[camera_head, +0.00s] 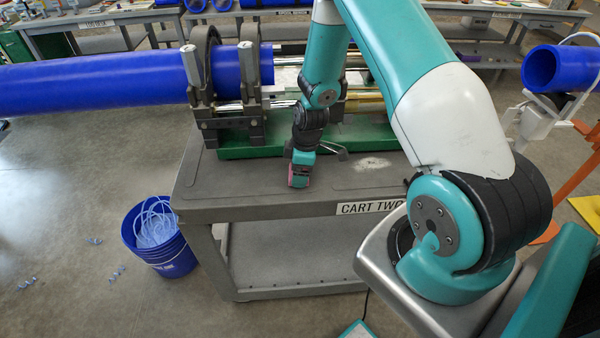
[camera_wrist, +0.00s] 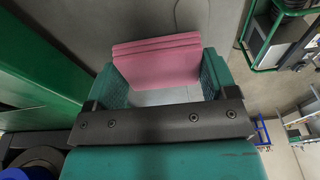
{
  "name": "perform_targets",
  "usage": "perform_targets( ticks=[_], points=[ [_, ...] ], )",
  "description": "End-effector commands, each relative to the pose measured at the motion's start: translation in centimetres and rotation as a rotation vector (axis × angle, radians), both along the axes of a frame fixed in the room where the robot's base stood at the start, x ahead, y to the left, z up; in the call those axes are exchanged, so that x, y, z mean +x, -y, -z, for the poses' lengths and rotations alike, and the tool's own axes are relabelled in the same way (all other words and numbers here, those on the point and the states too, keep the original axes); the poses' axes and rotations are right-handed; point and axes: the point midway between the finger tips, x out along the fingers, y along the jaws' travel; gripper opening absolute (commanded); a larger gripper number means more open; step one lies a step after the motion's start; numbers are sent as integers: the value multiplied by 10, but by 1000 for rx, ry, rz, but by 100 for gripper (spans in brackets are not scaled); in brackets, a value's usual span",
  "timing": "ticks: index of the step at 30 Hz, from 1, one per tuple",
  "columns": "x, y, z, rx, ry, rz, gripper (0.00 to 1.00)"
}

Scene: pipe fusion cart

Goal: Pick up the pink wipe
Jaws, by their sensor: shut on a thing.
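The pink wipe (camera_wrist: 158,62) is a folded pink stack between the two teal fingers of my gripper (camera_wrist: 165,85) in the wrist view. The fingers press on its left and right sides, and my gripper is shut on it. In the head view my gripper (camera_head: 300,172) points down over the grey cart top, near the front edge. A small pink patch of the wipe (camera_head: 297,181) shows at the fingertips there. I cannot tell whether the wipe still touches the cart top.
The cart (camera_head: 250,196) is labelled CART TWO. A green-based fusion machine (camera_head: 240,150) clamping a blue pipe (camera_head: 90,88) stands just behind my gripper. A metal handle (camera_head: 334,154) lies close to its right. A blue bucket (camera_head: 172,262) of tubing shavings stands on the floor at left.

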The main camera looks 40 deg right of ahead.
Motion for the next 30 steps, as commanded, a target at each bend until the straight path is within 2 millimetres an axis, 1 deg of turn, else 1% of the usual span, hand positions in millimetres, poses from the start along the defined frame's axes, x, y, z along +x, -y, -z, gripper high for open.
perform_targets(
  ticks=[5, 12, 15, 18, 21, 24, 30],
  points=[
    [2, 0, -36, -2, 9, 0, 57],
    [1, 0, -109, -2, 9, -1, 57],
    [1, 0, -136, -2, 7, 0, 57],
    [1, 0, -157, -1, 7, 0, 57],
    [0, 0, -172, -1, 4, 0, 57],
    [0, 0, -182, 0, 2, 0, 57],
    [0, 0, -188, 0, 0, 1, 57]
  ],
)
